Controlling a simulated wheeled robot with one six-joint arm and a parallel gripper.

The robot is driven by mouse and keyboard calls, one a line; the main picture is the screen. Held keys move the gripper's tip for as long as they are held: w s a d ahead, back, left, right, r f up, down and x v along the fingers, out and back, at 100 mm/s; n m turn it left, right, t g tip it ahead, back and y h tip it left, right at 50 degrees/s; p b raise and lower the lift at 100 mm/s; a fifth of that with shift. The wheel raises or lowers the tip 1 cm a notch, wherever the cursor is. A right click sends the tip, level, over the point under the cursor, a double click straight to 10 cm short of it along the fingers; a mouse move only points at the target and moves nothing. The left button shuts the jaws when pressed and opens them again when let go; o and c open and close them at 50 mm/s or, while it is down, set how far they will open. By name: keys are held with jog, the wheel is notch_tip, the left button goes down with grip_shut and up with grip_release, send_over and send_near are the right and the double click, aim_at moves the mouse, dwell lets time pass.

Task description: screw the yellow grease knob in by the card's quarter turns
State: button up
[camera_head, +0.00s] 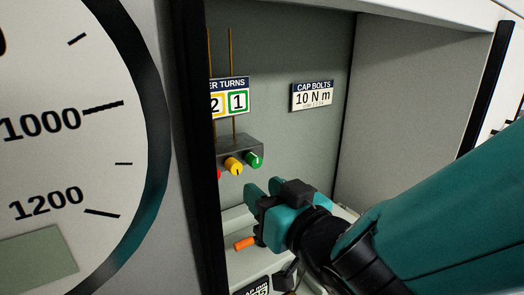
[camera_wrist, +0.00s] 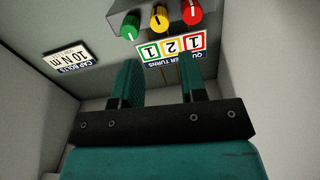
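The yellow grease knob (camera_head: 234,165) sits on a dark block (camera_head: 240,147) on the recess's back wall, between a green knob (camera_head: 254,160) and a partly hidden red knob (camera_head: 219,175). The wrist view shows the yellow knob (camera_wrist: 159,19) at its top edge, its dark mark roughly along the picture's vertical. The quarter turns card (camera_wrist: 171,47) reads 1 in red, 2 in yellow and 1 in green. My gripper (camera_head: 264,193) is below and right of the knobs in the head view, apart from them. In the wrist view my gripper (camera_wrist: 160,85) is open with nothing between its fingers.
A cap bolts card (camera_head: 312,96) reading 10 N m is on the back wall. An orange handle-like piece (camera_head: 244,243) lies low by my gripper. A dark post (camera_head: 197,150) edges the recess at left, beside a large dial (camera_head: 70,130). Thin rods rise above the block.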

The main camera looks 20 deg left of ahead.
aim_at(237, 169)
jog(key=p+x, duration=0.4)
jog(key=x, duration=0.5)
jog(key=c, duration=0.7)
jog(key=shift+o, duration=0.2)
